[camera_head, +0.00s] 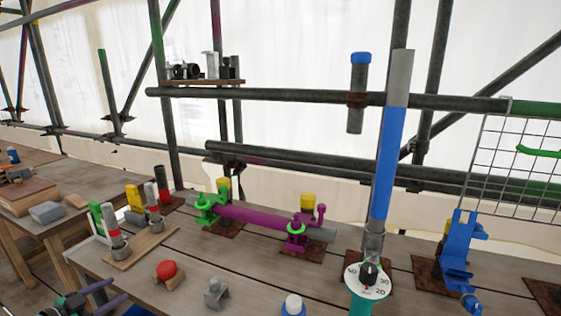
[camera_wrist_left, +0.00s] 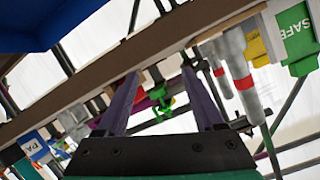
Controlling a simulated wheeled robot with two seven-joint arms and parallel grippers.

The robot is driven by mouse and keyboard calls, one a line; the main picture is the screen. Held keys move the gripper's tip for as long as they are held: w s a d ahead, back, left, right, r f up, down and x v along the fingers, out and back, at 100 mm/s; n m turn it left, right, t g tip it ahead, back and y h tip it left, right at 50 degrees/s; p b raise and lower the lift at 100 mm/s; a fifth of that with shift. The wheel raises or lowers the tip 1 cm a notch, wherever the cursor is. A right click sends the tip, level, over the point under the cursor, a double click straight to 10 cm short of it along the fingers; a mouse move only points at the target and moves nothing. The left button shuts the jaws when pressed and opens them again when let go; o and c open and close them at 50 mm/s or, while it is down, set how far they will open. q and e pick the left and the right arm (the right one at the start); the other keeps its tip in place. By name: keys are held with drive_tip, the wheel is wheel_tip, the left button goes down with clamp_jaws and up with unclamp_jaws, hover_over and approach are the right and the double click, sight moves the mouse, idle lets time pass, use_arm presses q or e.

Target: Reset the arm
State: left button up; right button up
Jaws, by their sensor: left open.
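My left gripper (camera_head: 112,292) shows at the bottom left corner of the head view, beside the workbench's near left edge. Its two purple fingers are apart. In the left wrist view the fingers (camera_wrist_left: 158,74) are spread with nothing held between them; a green clamp (camera_wrist_left: 165,100) shows beyond, in the gap. A tall blue and grey pole (camera_head: 386,150) stands upright on the bench in the head view. My right gripper is in neither view.
Red-banded cylinders (camera_head: 115,238) stand near the left gripper. Scaffold tubes (camera_head: 310,97) cross behind.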

use_arm(q)
drive_tip(key=s+a+f+n+g+y, duration=0.2)
drive_tip(key=s+a+f+y, duration=0.4)
drive_tip(key=s+a+f, duration=0.4)
drive_tip(key=s+a+f+g+y, duration=0.25)
drive_tip(key=s+a, duration=0.35)
drive_tip(key=s, duration=0.4)
drive_tip(key=s+a+f+g+y, duration=0.2)
drive_tip(key=s+a+g+y, duration=0.15)
drive_tip(key=s+a, duration=0.4)
drive_tip(key=s+a+f+g+y, duration=0.25)
drive_tip(key=s+a, duration=0.25)
drive_tip(key=s, duration=0.6)
drive_tip(key=s+d+f+n+g+h, duration=0.1)
drive_tip(key=s+d+f+h, duration=0.2)
drive_tip(key=d+f, duration=0.8)
drive_tip(key=s+d+f+n+g+h, duration=0.1)
drive_tip(key=s+d+f+n+h, duration=0.15)
drive_tip(key=d+f, duration=0.85)
drive_tip(key=s+d+f+h, duration=0.1)
drive_tip(key=d+f+h, duration=0.1)
drive_tip(key=d, duration=1.2)
drive_tip(key=s+d+f+h, duration=0.1)
drive_tip(key=d+f+h, duration=0.1)
drive_tip(key=d, duration=1.2)
drive_tip(key=shift+n, duration=0.45)
